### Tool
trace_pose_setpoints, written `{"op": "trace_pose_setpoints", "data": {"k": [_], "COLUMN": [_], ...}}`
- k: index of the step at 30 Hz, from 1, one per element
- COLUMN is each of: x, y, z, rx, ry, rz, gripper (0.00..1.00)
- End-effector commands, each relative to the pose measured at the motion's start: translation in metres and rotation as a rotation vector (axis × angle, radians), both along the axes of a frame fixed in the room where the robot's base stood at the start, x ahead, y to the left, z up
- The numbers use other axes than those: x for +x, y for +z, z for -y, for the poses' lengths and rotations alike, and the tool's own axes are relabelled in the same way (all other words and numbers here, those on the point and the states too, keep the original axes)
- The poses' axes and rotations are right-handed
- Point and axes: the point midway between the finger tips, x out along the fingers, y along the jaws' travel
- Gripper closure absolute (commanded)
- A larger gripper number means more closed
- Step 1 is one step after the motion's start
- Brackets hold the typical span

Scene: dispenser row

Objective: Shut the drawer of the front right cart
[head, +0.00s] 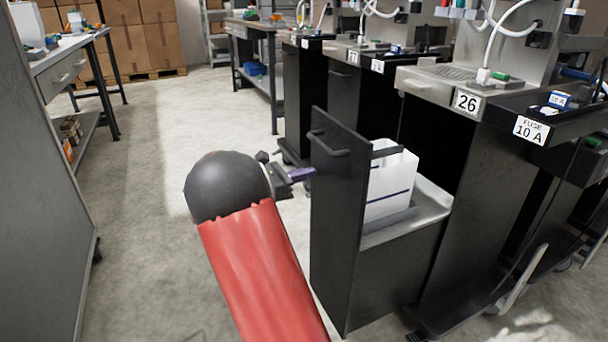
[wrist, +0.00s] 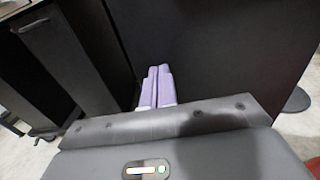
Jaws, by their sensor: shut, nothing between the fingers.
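The drawer (head: 335,220) of the front right cart (head: 468,200) stands pulled out, with its tall dark front panel facing left and a bar handle (head: 328,143) near its top. A white container (head: 389,182) with blue lines stands inside it. My gripper (head: 303,174) is at the left of the panel, just below the handle, with purple fingers together and empty. In the wrist view the shut fingers (wrist: 156,85) point at a dark flat panel (wrist: 215,50). I cannot tell whether the fingertips touch the panel.
More dark carts (head: 345,85) stand in a row behind. A grey cabinet (head: 40,190) and a workbench (head: 70,60) line the left side. The concrete floor (head: 150,180) between them is clear. Cardboard boxes (head: 130,40) are stacked at the back.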

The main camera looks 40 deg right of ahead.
Motion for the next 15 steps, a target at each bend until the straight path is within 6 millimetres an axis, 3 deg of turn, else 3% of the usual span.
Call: {"op": "trace_pose_setpoints", "data": {"k": [8,15], "x": [-0.009,-0.023], "y": [0.002,0.002], "z": [0.031,0.089], "rx": [-0.001,-0.001], "ry": [-0.005,-0.008], "rz": [-0.002,-0.002], "gripper": [1.00,1.00]}}
